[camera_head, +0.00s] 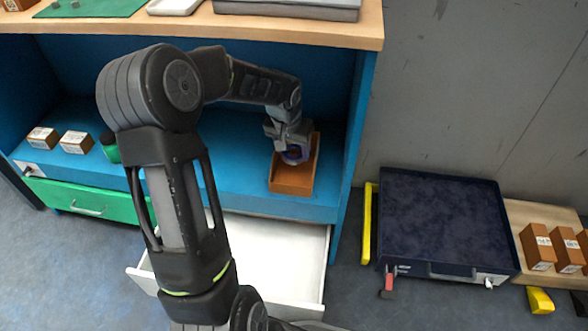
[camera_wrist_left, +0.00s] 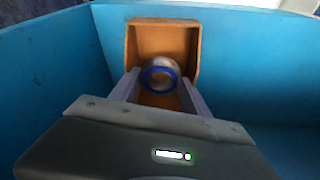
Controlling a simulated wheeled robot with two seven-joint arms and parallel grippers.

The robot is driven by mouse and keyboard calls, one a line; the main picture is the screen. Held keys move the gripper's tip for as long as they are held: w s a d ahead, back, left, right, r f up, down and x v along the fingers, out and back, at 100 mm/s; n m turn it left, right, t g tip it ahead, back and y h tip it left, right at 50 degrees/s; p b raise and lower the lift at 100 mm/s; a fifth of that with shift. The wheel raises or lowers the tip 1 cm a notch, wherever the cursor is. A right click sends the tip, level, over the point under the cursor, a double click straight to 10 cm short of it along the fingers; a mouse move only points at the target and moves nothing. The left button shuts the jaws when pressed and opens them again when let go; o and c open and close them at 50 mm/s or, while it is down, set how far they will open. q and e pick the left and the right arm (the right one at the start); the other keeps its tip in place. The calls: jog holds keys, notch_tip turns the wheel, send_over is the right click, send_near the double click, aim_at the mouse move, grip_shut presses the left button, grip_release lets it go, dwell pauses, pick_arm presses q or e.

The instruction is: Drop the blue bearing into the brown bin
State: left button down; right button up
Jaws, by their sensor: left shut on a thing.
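The brown bin (camera_head: 292,183) sits on the blue lower shelf, near its right end, and its open inside shows in the left wrist view (camera_wrist_left: 163,38). My left gripper (camera_head: 292,150) reaches in over the bin. Its two fingers (camera_wrist_left: 160,84) are closed around the blue bearing (camera_wrist_left: 160,72), a ring with a blue rim and grey metal body. The bearing shows only as a small blue patch in the head view (camera_head: 292,155), partly hidden by the gripper. It is in front of or over the bin's opening; its exact height cannot be told. My right gripper is not in view.
The blue shelf (camera_head: 235,175) has side walls and a wooden top (camera_head: 250,30) above my arm. Small boxes (camera_head: 76,142) and a green cylinder (camera_head: 112,150) stand at left. A white drawer (camera_head: 270,255) is pulled out below. A dark cart (camera_head: 440,220) stands right.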

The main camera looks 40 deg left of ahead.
pick_arm(q)
jog(key=shift+f, duration=0.9)
jog(key=b, duration=0.3)
send_over(295, 176)
jog(key=s, duration=0.1)
notch_tip(295, 176, down, 5)
jog(key=shift+s+d+f, duration=0.1)
jog(key=shift+p, duration=0.3)
jog(key=shift+f+b, duration=0.5)
jog(key=c, duration=0.8)
grip_release()
